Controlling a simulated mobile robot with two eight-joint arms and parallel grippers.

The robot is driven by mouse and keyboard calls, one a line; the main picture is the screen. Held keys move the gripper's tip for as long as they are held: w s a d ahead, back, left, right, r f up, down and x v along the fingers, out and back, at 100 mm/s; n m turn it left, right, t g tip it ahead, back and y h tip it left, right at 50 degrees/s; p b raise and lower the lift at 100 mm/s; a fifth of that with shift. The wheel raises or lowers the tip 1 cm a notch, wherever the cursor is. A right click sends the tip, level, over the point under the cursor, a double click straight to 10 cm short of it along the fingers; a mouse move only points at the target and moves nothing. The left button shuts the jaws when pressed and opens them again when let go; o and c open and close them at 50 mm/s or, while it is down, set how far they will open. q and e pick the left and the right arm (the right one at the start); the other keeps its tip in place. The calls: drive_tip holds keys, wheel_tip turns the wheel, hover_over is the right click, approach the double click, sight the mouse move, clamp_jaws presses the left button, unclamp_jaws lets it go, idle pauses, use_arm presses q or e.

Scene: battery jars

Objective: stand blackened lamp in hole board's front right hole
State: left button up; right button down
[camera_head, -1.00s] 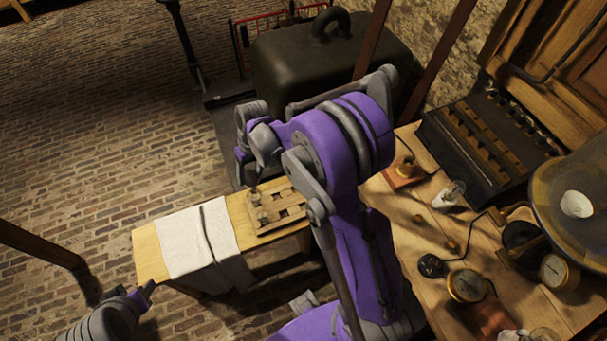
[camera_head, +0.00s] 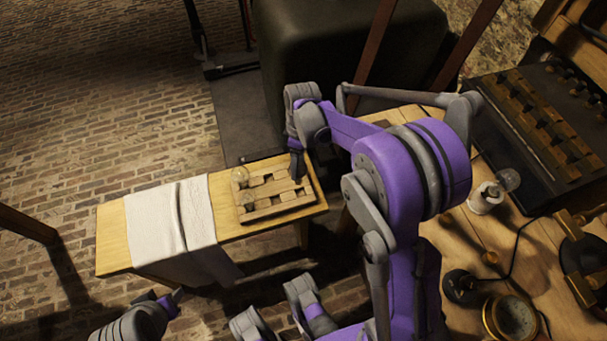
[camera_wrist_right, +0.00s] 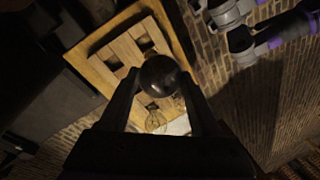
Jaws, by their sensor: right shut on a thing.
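The hole board (camera_head: 285,207) is a pale wooden block with square holes on a small bench, and it also shows in the right wrist view (camera_wrist_right: 90,68). My right gripper (camera_head: 298,174) is over the board's right part. In the right wrist view it is shut on the blackened lamp (camera_wrist_right: 158,75), a dark round bulb held between the fingertips. The lamp hides part of the board, and its lower end is out of sight. I cannot tell whether it touches the board. My left gripper (camera_head: 167,298) is low at the left, away from the board; its jaw opening is unclear.
Two clear lamps (camera_head: 240,176) stand at the board's left side; one shows in the wrist view (camera_wrist_right: 155,118). A white cloth (camera_head: 165,222) drapes over the bench (camera_head: 114,238). A workbench with gauges (camera_head: 514,318) and a clear bulb (camera_head: 507,180) lies at the right.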

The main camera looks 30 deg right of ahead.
sight(300, 179)
drive_tip(key=shift+d+f+b, duration=0.25)
drive_tip(key=shift+f+b, duration=0.15)
drive_tip(key=shift+f, duration=0.2)
use_arm(q)
drive_tip(key=shift+w+f+b, duration=0.15)
drive_tip(key=shift+f+b, duration=1.15)
drive_tip(key=shift+f, duration=1.1)
use_arm(e)
drive_tip(key=shift+w+d+x, duration=0.15)
drive_tip(key=shift+x, duration=0.9)
drive_tip(key=shift+w+d+x, duration=0.15)
drive_tip(key=shift+d+x, duration=0.05)
drive_tip(key=shift+x, duration=0.85)
use_arm(q)
drive_tip(key=shift+w+f+b, duration=0.15)
drive_tip(key=shift+f+b, duration=0.8)
drive_tip(key=shift+f, duration=0.2)
use_arm(e)
drive_tip(key=shift+w+d+x, duration=0.1)
drive_tip(key=shift+d+x, duration=0.05)
drive_tip(key=shift+x, duration=0.7)
drive_tip(key=shift+w+d+x, duration=0.1)
drive_tip(key=shift+w+x, duration=0.05)
drive_tip(key=shift+x, duration=0.7)
drive_tip(key=shift+f, duration=0.1)
unclamp_jaws()
